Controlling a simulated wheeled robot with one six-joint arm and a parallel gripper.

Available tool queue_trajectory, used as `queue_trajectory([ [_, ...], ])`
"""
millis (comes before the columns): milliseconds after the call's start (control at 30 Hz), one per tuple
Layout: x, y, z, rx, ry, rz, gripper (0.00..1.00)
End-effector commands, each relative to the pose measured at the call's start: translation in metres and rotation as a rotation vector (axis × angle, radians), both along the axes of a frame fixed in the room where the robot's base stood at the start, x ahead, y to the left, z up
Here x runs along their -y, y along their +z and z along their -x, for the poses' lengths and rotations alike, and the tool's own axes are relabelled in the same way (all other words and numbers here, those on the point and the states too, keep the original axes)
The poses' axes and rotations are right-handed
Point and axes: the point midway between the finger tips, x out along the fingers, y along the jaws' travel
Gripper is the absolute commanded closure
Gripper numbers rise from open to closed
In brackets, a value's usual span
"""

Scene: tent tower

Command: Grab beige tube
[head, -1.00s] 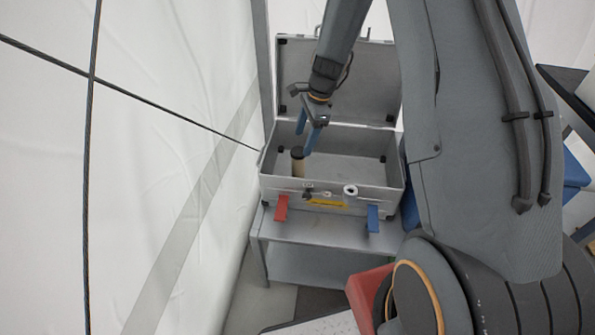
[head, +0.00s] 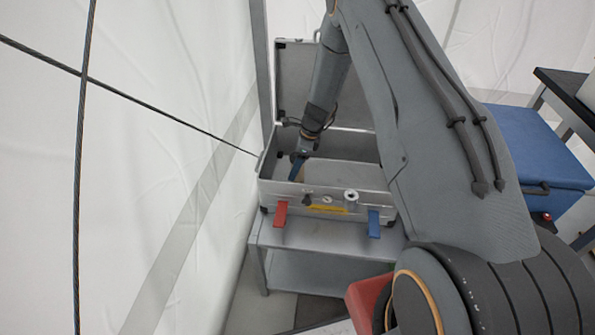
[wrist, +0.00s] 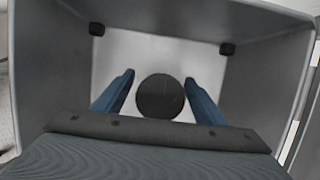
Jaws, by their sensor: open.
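In the wrist view the tube shows end-on as a dark round cap (wrist: 160,97); its beige side is hidden there. It stands inside the open metal case (head: 330,190), near the left end. My gripper (wrist: 160,92) is open, with one blue finger on each side of the cap and a gap to each finger. In the head view my gripper (head: 297,170) reaches down into the case, and the tube is hidden behind it or the case's front wall.
The case stands on a grey table (head: 320,237) with its lid (head: 292,85) raised behind. A red latch (head: 280,213) and a blue latch (head: 374,224) are on its front. The case walls surround my gripper. A blue box (head: 535,150) is at the right.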

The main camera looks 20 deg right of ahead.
Motion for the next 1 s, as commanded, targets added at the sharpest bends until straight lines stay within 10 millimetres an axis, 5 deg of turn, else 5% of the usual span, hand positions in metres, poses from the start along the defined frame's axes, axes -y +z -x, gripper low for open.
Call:
queue_trajectory([
  [367,-0.0031,-0.0111,-0.0013,0.001,0.002,0.000,0.35],
  [633,-0.0031,-0.0110,-0.0013,0.000,0.001,0.000,0.81],
  [1000,-0.0030,-0.0062,-0.0020,0.001,0.001,0.000,0.83],
])
